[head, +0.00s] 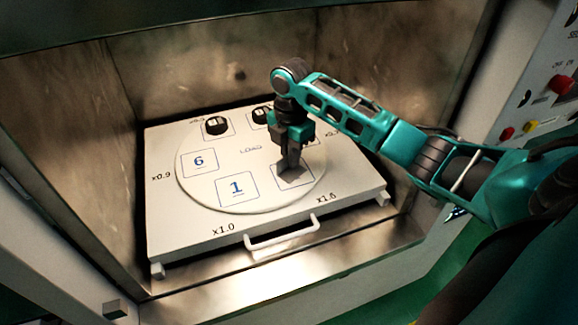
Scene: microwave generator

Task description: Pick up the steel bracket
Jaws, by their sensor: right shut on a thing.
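My right gripper (290,163) reaches in from the right, pointing down over the front right of the round white plate (222,170). It is shut on a small dark grey piece, the steel bracket (293,172), at a marked square of the plate. The fingers hide part of the bracket, and I cannot tell whether it still touches the plate. My left gripper is not in view.
The plate lies on a white tray (190,238) with a front handle (282,235), inside a metal-walled chamber (200,60). Black knob-like pieces (216,126) stand at the plate's back. Squares 6 and 1 are bare. A control panel (545,95) is at the right.

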